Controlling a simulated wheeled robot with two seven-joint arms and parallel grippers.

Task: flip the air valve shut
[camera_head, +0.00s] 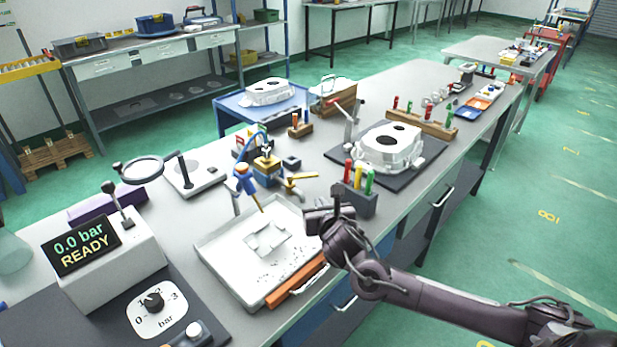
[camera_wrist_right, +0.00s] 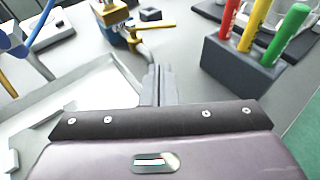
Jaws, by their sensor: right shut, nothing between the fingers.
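The air valve (camera_head: 267,165) is a small brass-coloured body on the bench, with a blue hose by it. Its yellow lever (camera_head: 302,176) sticks out to the right. In the right wrist view the lever (camera_wrist_right: 150,24) shows at the top, just beyond my fingertips, with a visible gap. My right gripper (camera_head: 337,192) is shut and empty, above the bench between the white tray and the pen holder. Its closed fingers (camera_wrist_right: 158,82) point toward the valve. My left gripper is not in view.
A dark holder (camera_head: 358,200) with red, yellow and green handles stands close to the right of my gripper. A white tray (camera_head: 215,262) lies to the left. A casting (camera_head: 388,148) sits behind on a dark mat. A box display (camera_head: 82,246) reads 0.0 bar READY.

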